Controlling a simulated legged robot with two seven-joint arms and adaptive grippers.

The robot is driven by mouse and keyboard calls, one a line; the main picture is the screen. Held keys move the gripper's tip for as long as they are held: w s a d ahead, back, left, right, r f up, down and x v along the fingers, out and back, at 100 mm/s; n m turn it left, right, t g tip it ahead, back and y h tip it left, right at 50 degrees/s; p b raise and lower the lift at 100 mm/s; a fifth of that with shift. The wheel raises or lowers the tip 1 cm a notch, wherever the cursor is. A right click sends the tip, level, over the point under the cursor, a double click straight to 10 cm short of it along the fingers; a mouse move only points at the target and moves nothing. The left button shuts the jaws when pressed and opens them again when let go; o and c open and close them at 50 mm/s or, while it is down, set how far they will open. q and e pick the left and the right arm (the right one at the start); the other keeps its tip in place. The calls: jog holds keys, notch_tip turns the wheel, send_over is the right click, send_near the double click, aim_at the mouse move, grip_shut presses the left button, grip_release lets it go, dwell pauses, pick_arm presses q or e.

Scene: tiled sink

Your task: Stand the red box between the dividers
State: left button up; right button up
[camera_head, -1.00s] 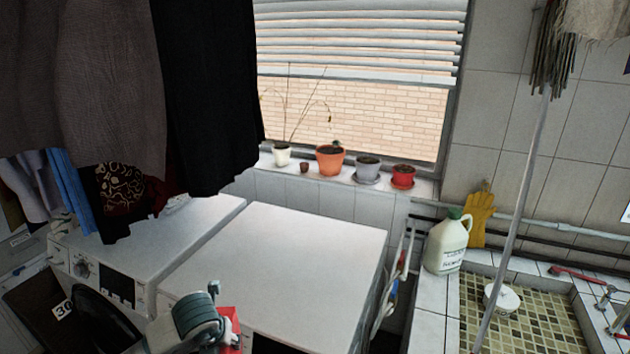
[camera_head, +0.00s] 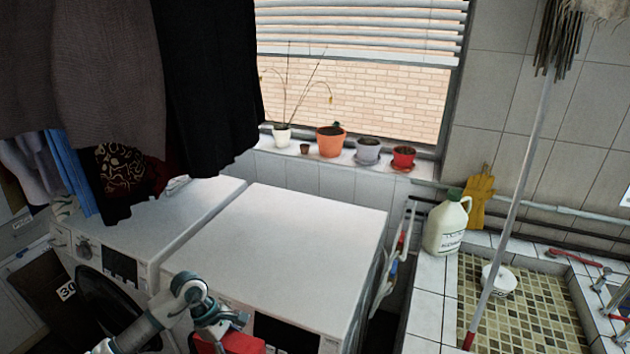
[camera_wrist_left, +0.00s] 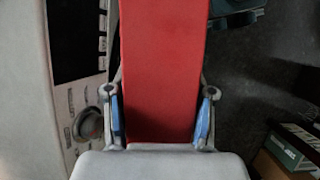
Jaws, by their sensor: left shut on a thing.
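The red box (camera_head: 243,343) is at the bottom edge of the head view, in front of the right white machine, and is partly cut off. My left gripper (camera_head: 222,327) is at its near end. In the left wrist view the red box (camera_wrist_left: 162,60) runs up the middle as a long flat face. My left gripper (camera_wrist_left: 160,120) has its blue-padded fingers on both sides of it, shut on it. My right gripper is not in view. I cannot make out any dividers.
Dark clothes (camera_head: 205,90) hang at upper left. A folded rack (camera_head: 395,260) stands in the gap before the tiled sink (camera_head: 530,310). A white jug (camera_head: 446,228) and a mop (camera_head: 520,180) are there.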

pick_arm(q)
jog(key=f+m, duration=0.1)
jog(key=m, duration=0.1)
jog(key=m+g+y, duration=0.1)
jog(key=m, duration=0.2)
jog(key=f+m+g, duration=0.1)
jog(key=m, duration=0.2)
jog(key=shift+s+d+f+y, duration=0.15)
jog(key=shift+s+f+y, duration=0.15)
jog(key=shift+y, duration=0.1)
jog(key=m+y, duration=0.1)
jog(key=m, duration=0.1)
jog(key=f+m, duration=0.1)
jog(key=m, duration=0.1)
jog(key=f+m+g+y, duration=0.1)
jog(key=m, duration=0.1)
jog(key=shift+s+f+m+y, duration=0.1)
jog(key=shift+s+m+y, duration=0.2)
jog(key=shift+s, duration=0.1)
